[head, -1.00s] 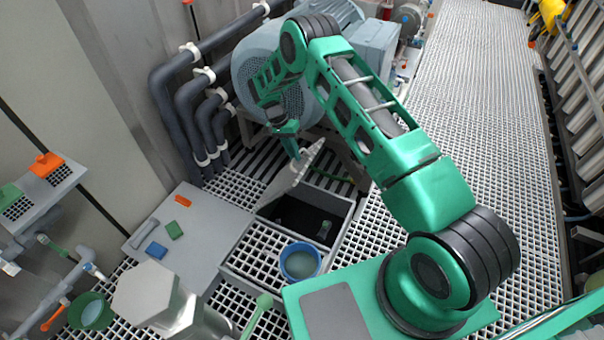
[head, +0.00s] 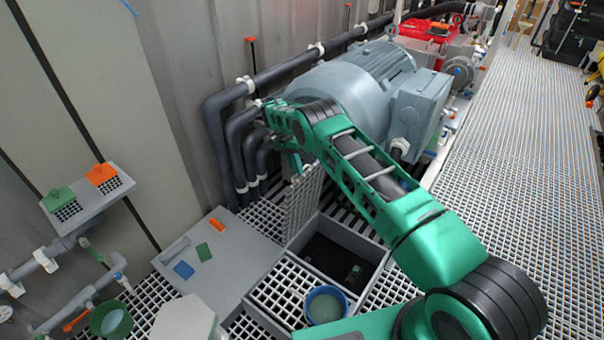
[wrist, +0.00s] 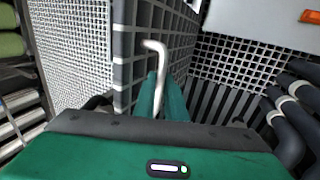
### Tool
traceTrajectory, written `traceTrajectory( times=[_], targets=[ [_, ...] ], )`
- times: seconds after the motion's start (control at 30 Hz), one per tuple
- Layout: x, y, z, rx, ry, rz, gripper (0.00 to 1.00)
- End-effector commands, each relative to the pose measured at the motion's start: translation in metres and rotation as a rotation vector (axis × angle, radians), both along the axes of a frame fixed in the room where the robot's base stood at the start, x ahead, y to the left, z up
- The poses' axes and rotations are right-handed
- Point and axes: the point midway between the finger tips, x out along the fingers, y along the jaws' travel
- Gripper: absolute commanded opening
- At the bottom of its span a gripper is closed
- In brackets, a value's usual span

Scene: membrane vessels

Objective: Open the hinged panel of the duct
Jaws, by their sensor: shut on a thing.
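The hinged panel (head: 303,203) is a grey grating that stands steeply raised along the left side of the open duct (head: 372,250). The duct is a dark rectangular opening in the floor. My gripper (head: 296,165) is at the panel's upper edge. In the wrist view my gripper (wrist: 165,98) is shut on a pale bent handle (wrist: 156,62), whose hooked end shows above the fingers. The grating of the panel (wrist: 150,35) stands just beyond it. The panel's hinge cannot be made out.
A blue-rimmed bowl (head: 325,304) sits on the grating in front of the opening. A grey plate (head: 225,252) with small coloured blocks lies to the left. Dark pipes (head: 240,150) run along the wall behind, and a large grey motor (head: 365,85) stands behind my arm.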

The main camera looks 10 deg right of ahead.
Motion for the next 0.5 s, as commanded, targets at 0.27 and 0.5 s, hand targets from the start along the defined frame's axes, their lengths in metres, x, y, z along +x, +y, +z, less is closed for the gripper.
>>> traceTrajectory(
  times=[0.27,0.5],
  targets=[
    [-0.0038,0.0002,-0.0071,0.003,0.016,-0.001,0.00],
    [-0.0047,-0.0025,-0.0075,0.003,0.019,-0.003,0.00]
  ],
)
